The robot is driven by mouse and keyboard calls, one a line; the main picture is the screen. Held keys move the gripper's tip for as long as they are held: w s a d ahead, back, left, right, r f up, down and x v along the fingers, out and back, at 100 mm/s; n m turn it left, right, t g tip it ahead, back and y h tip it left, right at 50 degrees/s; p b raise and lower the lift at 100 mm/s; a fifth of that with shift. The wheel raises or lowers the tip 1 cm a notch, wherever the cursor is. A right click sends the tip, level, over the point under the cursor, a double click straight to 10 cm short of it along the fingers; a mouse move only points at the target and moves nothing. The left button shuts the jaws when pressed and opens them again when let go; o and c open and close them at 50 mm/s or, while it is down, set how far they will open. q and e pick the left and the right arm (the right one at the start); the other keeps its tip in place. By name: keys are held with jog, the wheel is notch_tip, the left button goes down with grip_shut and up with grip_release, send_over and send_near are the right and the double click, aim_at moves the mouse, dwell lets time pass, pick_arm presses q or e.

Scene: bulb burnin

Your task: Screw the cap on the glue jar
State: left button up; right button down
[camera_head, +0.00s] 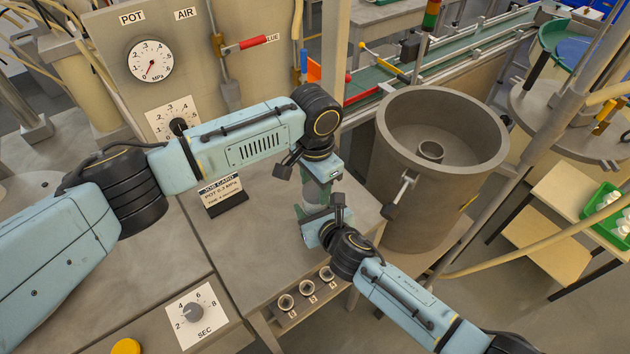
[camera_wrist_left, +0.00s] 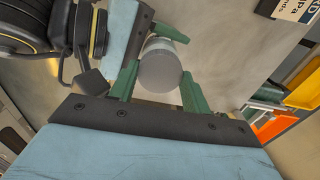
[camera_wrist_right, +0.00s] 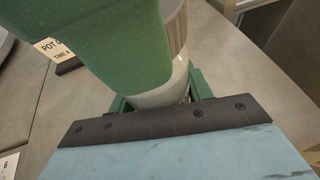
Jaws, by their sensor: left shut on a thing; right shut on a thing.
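The glue jar (camera_wrist_right: 163,92) is a pale, whitish cylinder above the bench, standing between the green fingers of my right gripper (camera_head: 314,217), which is shut on it. The grey-brown ribbed cap (camera_wrist_right: 174,30) sits directly above the jar in the right wrist view. In the left wrist view the round grey top of the cap (camera_wrist_left: 160,70) lies between the green fingers of my left gripper (camera_head: 319,187), shut on it from above. Cap and jar look lined up and close together. Whether the threads are engaged cannot be seen. In the head view the grippers mostly hide both.
A job card (camera_head: 222,194) stands on the bench left of the grippers. A large grey pot (camera_head: 400,150) stands close on the right. A rack with several small round holders (camera_head: 304,293) is at the bench's front edge. A gauge panel (camera_head: 110,60) stands behind.

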pick_arm(q)
jog(key=m, duration=0.9)
jog(key=shift+m, duration=0.4)
jog(key=m, duration=0.5)
jog(key=shift+m, duration=0.3)
jog(key=m, duration=0.5)
jog(key=shift+m, duration=0.3)
jog(key=m, duration=0.5)
jog(key=shift+m, duration=0.4)
jog(key=m, duration=0.7)
jog(key=o, duration=0.9)
jog(key=shift+s+d, duration=0.1)
